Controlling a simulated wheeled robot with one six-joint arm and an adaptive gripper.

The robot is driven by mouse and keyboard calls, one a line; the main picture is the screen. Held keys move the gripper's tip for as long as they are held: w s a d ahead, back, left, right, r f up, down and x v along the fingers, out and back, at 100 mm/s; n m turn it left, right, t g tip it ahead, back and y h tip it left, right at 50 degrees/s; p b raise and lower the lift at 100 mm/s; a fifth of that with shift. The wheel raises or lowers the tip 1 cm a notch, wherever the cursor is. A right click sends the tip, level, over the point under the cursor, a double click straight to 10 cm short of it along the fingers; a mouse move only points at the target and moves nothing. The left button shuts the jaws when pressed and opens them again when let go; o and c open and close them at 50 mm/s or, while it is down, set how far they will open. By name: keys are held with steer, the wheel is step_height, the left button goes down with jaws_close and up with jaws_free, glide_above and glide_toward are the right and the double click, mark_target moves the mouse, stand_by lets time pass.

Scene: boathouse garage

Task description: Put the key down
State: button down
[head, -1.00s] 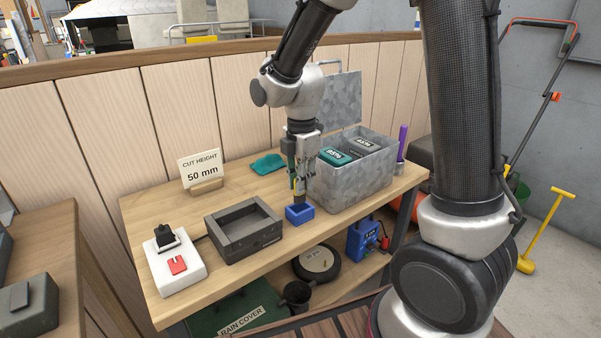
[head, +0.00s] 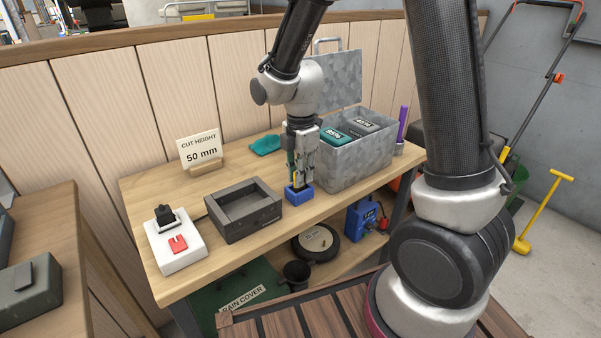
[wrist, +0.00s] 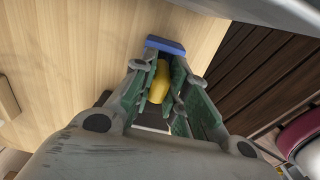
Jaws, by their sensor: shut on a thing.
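The key (wrist: 159,82) shows in the wrist view as a yellow, rounded piece between the green finger pads. My gripper (head: 299,181) is shut on it. The key's lower end is hidden by the fingers and the wall of the tray. A small blue tray (head: 299,197) stands on the wooden bench directly below my gripper. The fingertips are at or just above its opening, and I cannot tell whether the key touches its floor. The tray's edge also shows in the wrist view (wrist: 165,45), just beyond the fingertips.
A dark open-topped block (head: 242,226) stands left of the tray. An open metal box (head: 358,160) with labelled packs stands close on the right. Farther left is a white switch box (head: 172,254). Behind are a teal cloth (head: 266,145) and a cut-height sign (head: 200,147).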

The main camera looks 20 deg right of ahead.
steer(key=shift+f, duration=0.15)
steer(key=c, duration=1.3)
jaws_free()
step_height(320, 180, up, 12)
steer(key=shift+f, duration=0.1)
jaws_close()
